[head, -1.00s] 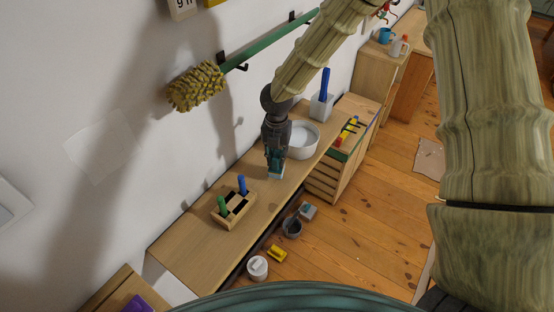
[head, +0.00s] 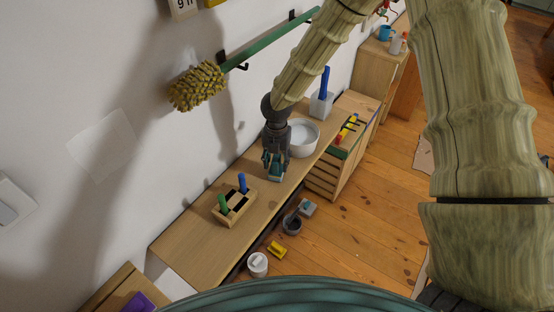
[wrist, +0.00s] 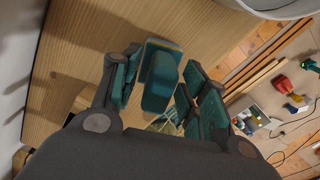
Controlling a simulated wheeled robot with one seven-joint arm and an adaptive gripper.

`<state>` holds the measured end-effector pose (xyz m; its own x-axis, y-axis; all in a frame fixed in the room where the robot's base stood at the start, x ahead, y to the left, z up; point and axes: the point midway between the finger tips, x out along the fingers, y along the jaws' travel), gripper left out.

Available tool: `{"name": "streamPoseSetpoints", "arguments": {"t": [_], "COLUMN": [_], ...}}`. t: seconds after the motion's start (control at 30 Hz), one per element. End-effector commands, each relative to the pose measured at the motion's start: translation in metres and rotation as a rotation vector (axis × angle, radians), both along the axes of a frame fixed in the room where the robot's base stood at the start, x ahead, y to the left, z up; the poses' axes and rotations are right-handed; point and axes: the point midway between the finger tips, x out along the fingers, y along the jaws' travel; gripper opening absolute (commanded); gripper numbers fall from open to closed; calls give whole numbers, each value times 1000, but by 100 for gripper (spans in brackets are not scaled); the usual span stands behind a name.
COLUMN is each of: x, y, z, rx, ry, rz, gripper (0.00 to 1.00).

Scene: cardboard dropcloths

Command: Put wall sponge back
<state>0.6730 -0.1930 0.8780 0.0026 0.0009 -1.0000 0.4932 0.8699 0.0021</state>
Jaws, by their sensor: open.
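A small teal sponge block with a pale, yellowish layer under it (wrist: 160,85) is on the wooden bench top (head: 190,248). In the head view the sponge (head: 276,178) shows low between my fingers. My gripper (head: 275,168) points down over the bench, just in front of the white bowl. In the wrist view my gripper (wrist: 160,72) is open, with one finger on each side of the sponge and gaps showing beside it. The near part of the sponge and whatever is beneath it are partly hidden.
The white bowl (head: 302,139) and a pot with a blue handle (head: 321,103) stand behind my gripper. A wooden block with green and blue pegs (head: 234,208) is to the left. A yellow fuzzy duster (head: 197,87) hangs on the wall. Small tubs stand on the floor.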

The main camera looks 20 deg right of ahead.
Motion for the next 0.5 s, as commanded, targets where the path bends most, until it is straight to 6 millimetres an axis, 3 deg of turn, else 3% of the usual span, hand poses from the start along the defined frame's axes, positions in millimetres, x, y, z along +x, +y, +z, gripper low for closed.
{"name": "streamPoseSetpoints", "arguments": {"t": [0.27,0.5], "x": [1,1], "y": [0,0], "z": [10,42], "rx": [1,2], "ry": [-2,-2], "rz": [-1,-1], "gripper": [44,44]}}
